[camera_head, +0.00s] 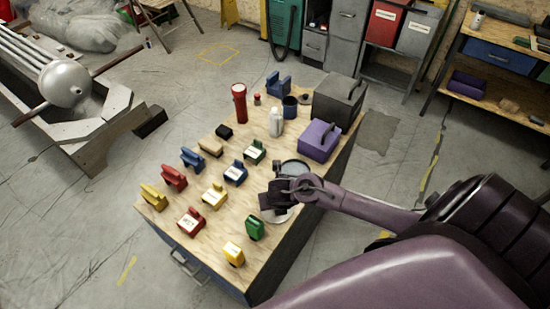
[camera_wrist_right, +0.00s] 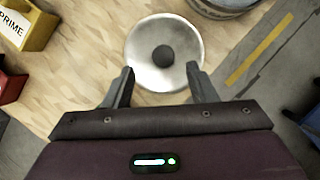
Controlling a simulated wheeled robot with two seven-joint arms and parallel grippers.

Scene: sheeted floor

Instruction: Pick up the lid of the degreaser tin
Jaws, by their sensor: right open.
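The lid (camera_wrist_right: 140,68) is a round, shiny silver disc with a dark round knob, lying on the wooden bench top. In the head view only part of its pale rim (camera_head: 283,217) shows beneath my right gripper (camera_head: 271,203). In the right wrist view my right gripper (camera_wrist_right: 160,75) is open, with its fingertips at the two near sides of the lid and nothing between them but the lid below. A round grey tin (camera_head: 295,168) stands just behind the gripper; its edge also shows in the wrist view (camera_wrist_right: 224,9). My left gripper is out of view.
Several small coloured labelled blocks stand on the bench top (camera_head: 190,245); a green one (camera_head: 255,228) is close by the gripper. A purple box (camera_head: 318,141), a dark grey box (camera_head: 339,99) and a white bottle (camera_head: 276,122) stand farther back. The bench's right edge is near.

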